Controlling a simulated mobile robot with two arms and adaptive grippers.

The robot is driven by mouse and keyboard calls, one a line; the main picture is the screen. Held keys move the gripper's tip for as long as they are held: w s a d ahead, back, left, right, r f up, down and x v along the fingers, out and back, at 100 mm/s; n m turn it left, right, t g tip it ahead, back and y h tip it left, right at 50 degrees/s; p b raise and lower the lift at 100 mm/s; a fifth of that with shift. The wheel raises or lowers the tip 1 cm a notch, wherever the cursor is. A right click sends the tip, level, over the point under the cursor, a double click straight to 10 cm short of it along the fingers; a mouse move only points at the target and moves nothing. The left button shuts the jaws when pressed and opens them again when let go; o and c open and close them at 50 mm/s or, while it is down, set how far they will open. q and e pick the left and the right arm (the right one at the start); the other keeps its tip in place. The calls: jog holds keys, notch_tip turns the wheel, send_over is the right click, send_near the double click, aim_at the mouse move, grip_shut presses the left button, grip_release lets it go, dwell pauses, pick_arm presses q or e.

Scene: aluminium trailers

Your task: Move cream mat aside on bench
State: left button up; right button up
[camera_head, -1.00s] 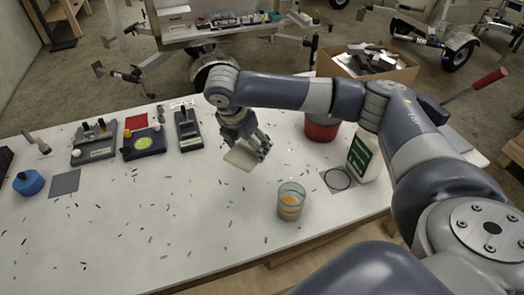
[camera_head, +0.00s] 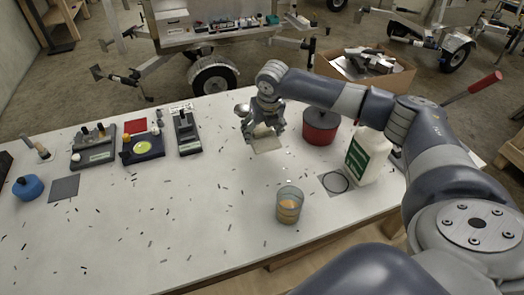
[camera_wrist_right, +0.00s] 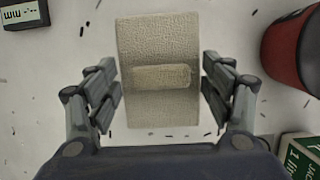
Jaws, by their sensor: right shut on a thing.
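The cream mat (camera_head: 267,146) is at the back of the white bench, left of the red pot. My right gripper (camera_head: 265,131) is over it, with fingers at both sides. In the right wrist view the mat (camera_wrist_right: 158,112) is a textured cream rectangle with a raised bar across its middle. The right gripper (camera_wrist_right: 161,82) is shut on it, one finger at each end of the bar. I cannot tell whether the mat touches the bench. My left gripper is not in view.
A red pot (camera_head: 319,127), a white-and-green jug (camera_head: 365,157) and a glass with orange contents (camera_head: 289,206) stand to the right and front. Several dark-based tools (camera_head: 187,132) sit to the left. Small dark bits litter the otherwise clear bench (camera_head: 190,220).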

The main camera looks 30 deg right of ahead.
aim_at(262, 156)
notch_tip(262, 156, down, 7)
jog(key=shift+f+p, duration=0.1)
jog(key=shift+p, duration=0.5)
jog(key=shift+f, duration=0.3)
jog(key=shift+f, duration=0.1)
jog(key=o, duration=1)
jog(key=shift+o, duration=0.2)
jog(key=b+v, duration=0.2)
jog(key=v, duration=1)
jog(key=shift+r, duration=0.25)
